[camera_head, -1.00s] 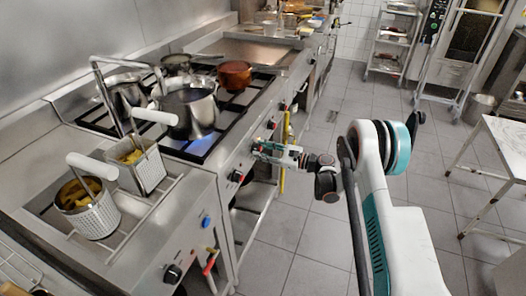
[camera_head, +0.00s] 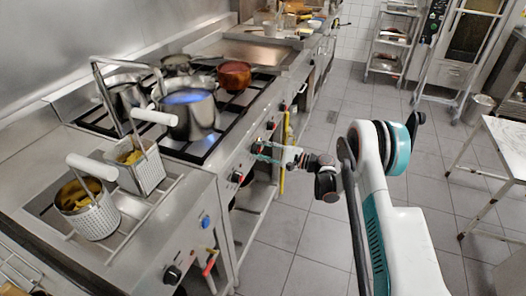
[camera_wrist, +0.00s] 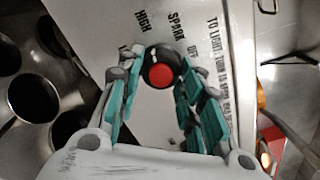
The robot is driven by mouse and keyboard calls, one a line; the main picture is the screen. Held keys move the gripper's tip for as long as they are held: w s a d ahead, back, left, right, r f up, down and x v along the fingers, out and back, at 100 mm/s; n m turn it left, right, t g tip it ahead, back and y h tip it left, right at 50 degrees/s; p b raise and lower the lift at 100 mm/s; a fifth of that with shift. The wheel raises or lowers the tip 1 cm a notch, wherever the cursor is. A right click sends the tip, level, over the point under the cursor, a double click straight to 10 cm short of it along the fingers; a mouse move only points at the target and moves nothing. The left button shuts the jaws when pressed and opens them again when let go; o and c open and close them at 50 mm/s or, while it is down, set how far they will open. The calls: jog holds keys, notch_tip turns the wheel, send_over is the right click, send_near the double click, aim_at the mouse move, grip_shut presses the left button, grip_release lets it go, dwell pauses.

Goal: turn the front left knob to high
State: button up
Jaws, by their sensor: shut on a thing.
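In the wrist view a round black knob with a red centre (camera_wrist: 160,72) sits on the steel panel between the fingers of my gripper (camera_wrist: 156,78). The teal-padded fingers are closed around its sides. The words HIGH and SPARK are printed on the panel above the knob.
Other knobs flank my gripper along the panel, one nearer (camera_head: 237,177) and one farther (camera_head: 270,125). A yellow bar (camera_head: 284,150) stands close behind my gripper. Fryer baskets (camera_head: 92,212) are at left. The tiled floor (camera_head: 300,225) is clear; a white table (camera_head: 502,150) is at right.

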dwell(0.3)
jog(key=o, duration=1.1)
jog(key=shift+c, duration=0.2)
jog(key=v, duration=1.2)
